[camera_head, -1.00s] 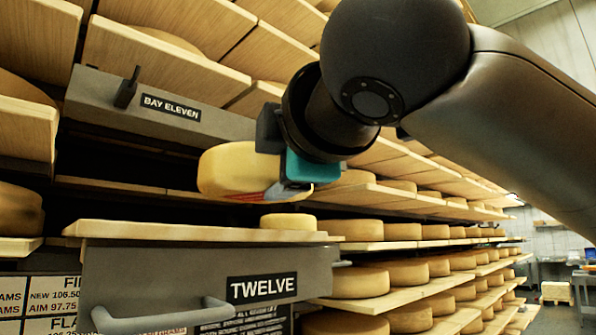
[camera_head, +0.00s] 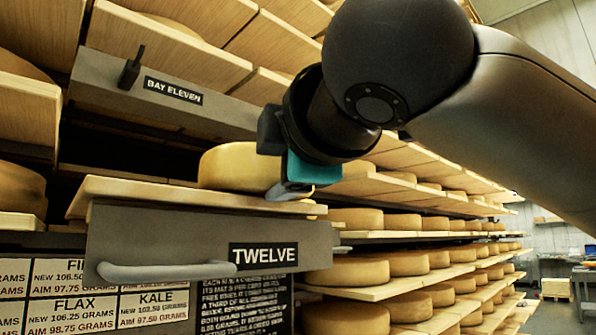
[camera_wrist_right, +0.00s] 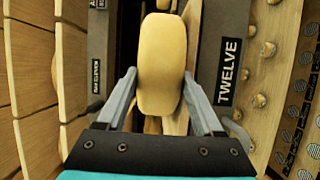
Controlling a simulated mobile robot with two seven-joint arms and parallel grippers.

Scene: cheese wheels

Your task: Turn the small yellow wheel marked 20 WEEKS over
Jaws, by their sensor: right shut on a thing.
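A yellow cheese wheel (camera_head: 236,167), which also shows in the right wrist view (camera_wrist_right: 162,65), is held between the fingers of my right gripper (camera_head: 290,190). In the head view the wheel lies nearly flat, its underside at or just above a pale wooden board (camera_head: 130,190); I cannot tell whether they touch. The fingers of the same gripper show on both sides of the wheel in the right wrist view (camera_wrist_right: 158,95). No 20 WEEKS marking is readable on the wheel. Its right end is hidden behind the gripper. My left gripper is out of view.
A grey panel marked TWELVE (camera_head: 200,225) with a handle (camera_head: 165,271) stands below the board. A grey beam marked BAY ELEVEN (camera_head: 165,90) hangs above. Shelves of larger cheese wheels (camera_head: 361,270) run to the right.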

